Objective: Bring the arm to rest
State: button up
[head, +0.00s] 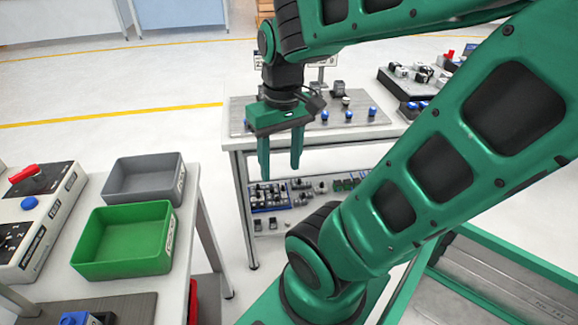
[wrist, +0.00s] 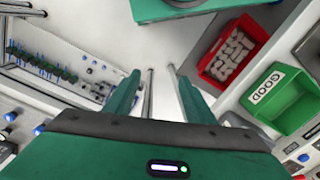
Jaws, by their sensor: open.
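My green arm reaches across the head view from the right, bent at the elbow. My gripper (head: 280,172) hangs from it with its two fingers pointing down, apart and with nothing between them. It is in front of the near edge of the middle table (head: 228,140), over the gap beside the left table. In the wrist view my gripper (wrist: 158,90) also shows open and empty, with floor and table legs beyond the fingers.
A green bin (head: 125,262) and a grey bin (head: 145,195), both empty, stand on the left table beside a control box (head: 45,235) with a red switch. A red bin (wrist: 258,40) of pale parts shows in the wrist view. Blue-topped pieces (head: 348,115) stand on the middle table.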

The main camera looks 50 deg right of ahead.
jog(key=s+m, duration=0.1)
jog(key=s+d+m, duration=0.1)
jog(key=s+d+f, duration=0.1)
jog(key=shift+s+m, duration=0.2)
jog(key=shift+m, duration=0.2)
jog(key=shift+w+f, duration=0.2)
jog(key=shift+w, duration=0.4)
dwell(0.5)
